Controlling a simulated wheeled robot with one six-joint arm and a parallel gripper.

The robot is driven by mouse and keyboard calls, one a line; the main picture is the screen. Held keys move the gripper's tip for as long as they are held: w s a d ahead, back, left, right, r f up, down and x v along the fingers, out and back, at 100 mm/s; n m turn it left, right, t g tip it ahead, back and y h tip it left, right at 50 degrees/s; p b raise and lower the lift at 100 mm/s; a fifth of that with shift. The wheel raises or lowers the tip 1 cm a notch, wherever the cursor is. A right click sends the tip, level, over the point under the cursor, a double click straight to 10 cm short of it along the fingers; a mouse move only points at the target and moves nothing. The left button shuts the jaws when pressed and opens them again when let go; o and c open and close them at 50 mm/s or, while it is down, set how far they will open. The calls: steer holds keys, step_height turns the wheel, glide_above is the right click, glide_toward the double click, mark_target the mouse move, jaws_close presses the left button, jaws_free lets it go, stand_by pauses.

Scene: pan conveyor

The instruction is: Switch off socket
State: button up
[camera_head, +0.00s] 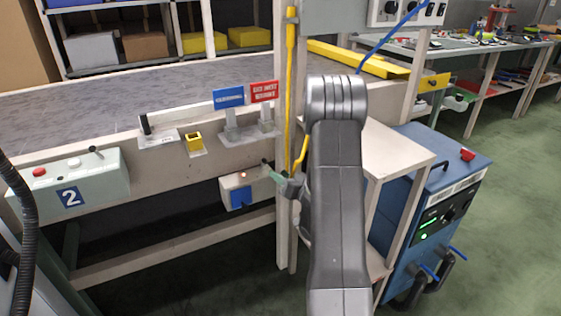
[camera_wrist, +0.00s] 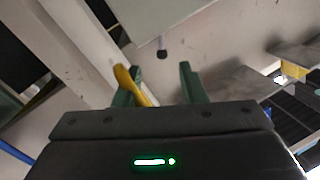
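A small pale box (camera_head: 228,188) with a blue square and a glowing red-orange light is mounted low on the conveyor frame in the head view. In the wrist view a pale box (camera_wrist: 180,18) has a short dark knob or lever (camera_wrist: 162,53) pointing toward my gripper. My gripper (camera_head: 277,175) is at the box's right end, beside the upright post. In the wrist view my gripper (camera_wrist: 156,76) shows two green fingers apart, with the knob beyond and roughly between the tips. No contact shows. Which way the lever is set is unclear.
A yellow cable (camera_wrist: 131,84) passes close to the left finger and runs down the post (camera_head: 290,90). A white panel with black outlets (camera_head: 408,12) and a blue cable is above right. A box marked 2 (camera_head: 102,180) is left; a blue machine (camera_head: 440,190) stands right.

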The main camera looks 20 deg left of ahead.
mark_target(263, 164)
steer(key=b+x, duration=0.1)
steer(key=x, duration=0.6)
steer(key=shift+a, duration=0.1)
jaws_close()
